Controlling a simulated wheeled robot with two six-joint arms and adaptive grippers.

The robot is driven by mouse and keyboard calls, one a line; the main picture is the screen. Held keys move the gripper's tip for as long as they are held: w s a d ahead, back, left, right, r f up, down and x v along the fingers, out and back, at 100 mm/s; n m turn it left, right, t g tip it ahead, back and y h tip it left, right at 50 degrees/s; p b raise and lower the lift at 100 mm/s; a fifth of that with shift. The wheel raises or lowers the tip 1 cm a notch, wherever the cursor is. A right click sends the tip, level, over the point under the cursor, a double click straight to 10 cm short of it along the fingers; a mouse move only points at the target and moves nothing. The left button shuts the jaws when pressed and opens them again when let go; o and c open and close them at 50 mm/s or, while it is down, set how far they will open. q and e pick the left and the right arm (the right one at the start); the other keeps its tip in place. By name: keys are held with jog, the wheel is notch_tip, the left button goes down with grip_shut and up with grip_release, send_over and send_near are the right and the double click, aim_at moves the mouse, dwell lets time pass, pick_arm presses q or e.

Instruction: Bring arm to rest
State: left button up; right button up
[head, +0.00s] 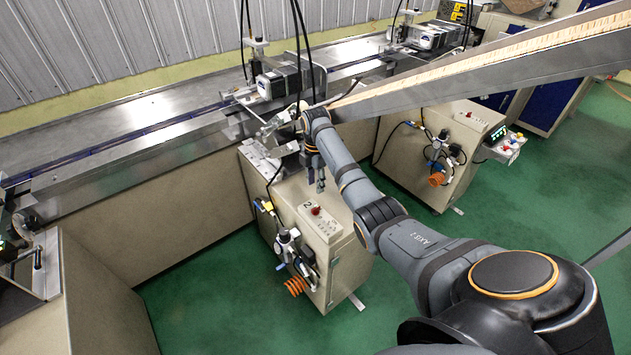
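My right arm (420,250) comes in from the lower right and stretches toward the upper middle of the head view. Its wrist bends down beside the long sloping chute. My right gripper (316,183) hangs down with its fingers pointing at the floor, above and in front of the beige machine cabinet marked 2 (322,225). I see nothing clearly held in it. The fingers are small and dark here, so I cannot tell how far apart they are. My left arm and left gripper are not in view.
A long metal chute (480,75) slopes in from the upper right, close to my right wrist. A steel conveyor (130,140) runs along the corrugated wall. Another cabinet (425,165) stands behind my arm. Black cables hang near the wrist. Green floor (215,300) is clear at the lower left.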

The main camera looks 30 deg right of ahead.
jog(key=shift+r, duration=0.15)
dwell(0.3)
jog(key=s+a+f+m+t+h, duration=0.1)
jog(key=s+a+f+m, duration=0.35)
jog(key=s, duration=0.25)
jog(key=s+a+f+m+t, duration=0.1)
jog(key=s+a+f+m, duration=0.3)
jog(key=s, duration=0.3)
jog(key=s+a+r+m+t, duration=0.1)
jog(key=s+a+r+m, duration=0.1)
jog(key=s+m, duration=0.45)
jog(key=s+a+r+m+t, duration=0.1)
jog(key=s+a+r+m, duration=0.2)
jog(key=s, duration=0.6)
jog(key=s+d+f+g, duration=0.1)
jog(key=d+f, duration=0.1)
jog(key=f, duration=1.2)
jog(key=s+d+f+g, duration=0.1)
jog(key=f, duration=1.3)
jog(key=s+d+f, duration=0.1)
jog(key=s+f, duration=1.4)
jog(key=s, duration=0.3)
jog(key=shift+s+d+f+g, duration=0.15)
jog(key=shift+g, duration=0.25)
